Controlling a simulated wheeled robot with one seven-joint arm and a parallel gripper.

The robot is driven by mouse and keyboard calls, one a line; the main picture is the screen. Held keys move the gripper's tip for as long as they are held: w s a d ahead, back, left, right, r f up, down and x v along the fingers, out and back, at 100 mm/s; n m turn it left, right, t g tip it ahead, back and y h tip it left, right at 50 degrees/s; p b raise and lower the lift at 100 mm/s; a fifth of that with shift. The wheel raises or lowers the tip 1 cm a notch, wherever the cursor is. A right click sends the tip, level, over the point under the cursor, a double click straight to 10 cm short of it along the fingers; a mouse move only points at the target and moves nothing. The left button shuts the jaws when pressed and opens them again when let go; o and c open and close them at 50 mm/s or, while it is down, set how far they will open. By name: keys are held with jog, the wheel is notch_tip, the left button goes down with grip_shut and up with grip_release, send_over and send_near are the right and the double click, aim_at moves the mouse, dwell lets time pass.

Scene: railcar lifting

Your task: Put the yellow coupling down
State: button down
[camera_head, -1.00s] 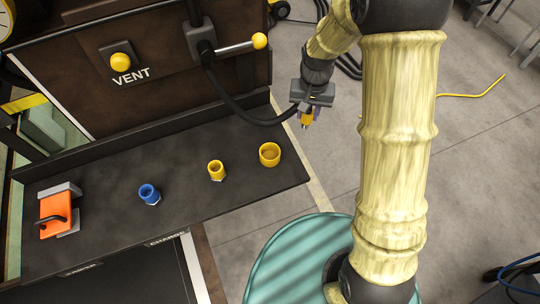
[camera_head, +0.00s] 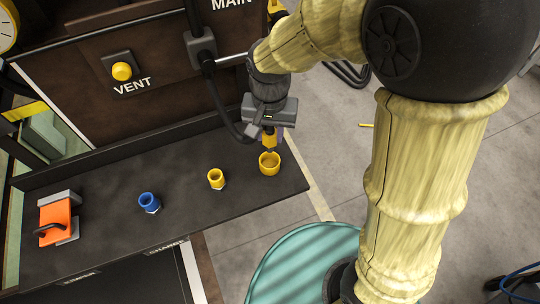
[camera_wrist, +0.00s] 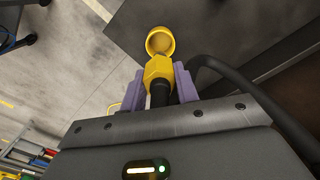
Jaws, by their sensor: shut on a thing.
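My gripper (camera_head: 268,127) is shut on the yellow coupling (camera_head: 268,140), which hangs nose down at the right end of the dark shelf. In the wrist view the coupling (camera_wrist: 158,70) sits between the two purple fingers of my gripper (camera_wrist: 160,82), with black hose behind it. A round yellow cup (camera_head: 269,167) stands on the shelf below the coupling. It also shows in the wrist view (camera_wrist: 160,41), just beyond the coupling's nose. The nose appears at or just above the cup's rim; I cannot tell whether it is inside.
The dark shelf (camera_head: 105,218) also bears a smaller yellow fitting (camera_head: 216,179), a blue fitting (camera_head: 149,202) and an orange clamp-like block (camera_head: 56,221). A black hose (camera_head: 222,105) runs near my gripper. The upright panel (camera_head: 150,95) with a VENT knob stands behind.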

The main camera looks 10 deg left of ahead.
aim_at(270, 151)
notch_tip(270, 151, down, 4)
jog(key=shift+w+f+p, duration=0.1)
jog(key=shift+f+p, duration=0.1)
jog(key=shift+p, duration=0.1)
jog(key=shift+f+p, duration=0.4)
jog(key=shift+f, duration=1.45)
jog(key=shift+f, duration=0.2)
jog(key=c, duration=1.1)
grip_release()
jog(key=shift+o, duration=0.2)
jog(key=shift+r, duration=0.1)
